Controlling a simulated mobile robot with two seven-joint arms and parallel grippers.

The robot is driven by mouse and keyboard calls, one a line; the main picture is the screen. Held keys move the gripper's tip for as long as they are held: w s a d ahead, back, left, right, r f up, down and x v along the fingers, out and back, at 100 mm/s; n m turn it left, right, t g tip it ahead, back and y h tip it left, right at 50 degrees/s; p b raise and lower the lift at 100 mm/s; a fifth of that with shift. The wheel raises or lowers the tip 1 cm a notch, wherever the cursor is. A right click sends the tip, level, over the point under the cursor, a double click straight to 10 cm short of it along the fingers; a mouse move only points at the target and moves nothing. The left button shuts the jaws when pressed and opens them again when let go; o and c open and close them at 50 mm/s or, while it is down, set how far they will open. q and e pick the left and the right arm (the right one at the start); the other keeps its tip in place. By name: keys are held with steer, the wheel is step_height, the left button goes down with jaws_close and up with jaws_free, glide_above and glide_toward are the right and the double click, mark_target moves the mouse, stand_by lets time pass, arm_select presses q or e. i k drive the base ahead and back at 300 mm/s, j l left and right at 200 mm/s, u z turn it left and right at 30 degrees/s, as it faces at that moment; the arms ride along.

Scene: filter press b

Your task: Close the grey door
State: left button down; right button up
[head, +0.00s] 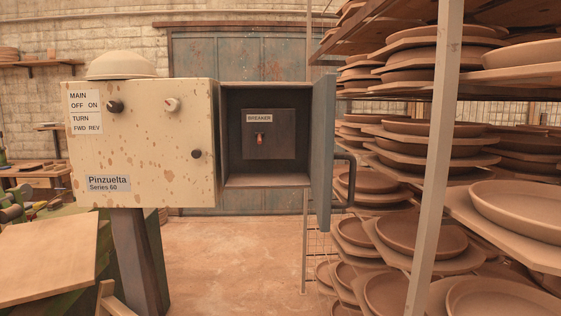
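The grey door (323,150) stands open on the right side of a control cabinet and shows nearly edge-on. A dark bent handle (347,180) sticks out from its right face. The open compartment (231,110) holds a dark panel (279,134) labelled BREAKER with an orange-lit switch (260,139). The cream front panel (140,150) beside it, marked Pinzuelta Series 60, has several knobs. Neither of my grippers shows in the head view.
Shelves of brown plates (407,235) with a grey upright post (436,150) stand close to the right of the door. A tilted wooden board (45,260) is at the lower left. Floor (235,265) below the cabinet is clear.

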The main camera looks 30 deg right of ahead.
mark_target(323, 156)
steer(key=k+l+z, duration=0.1)
steer(key=l+z, duration=0.15)
steer(key=l, duration=0.45)
steer(key=l+z, duration=0.25)
steer(key=l, duration=0.4)
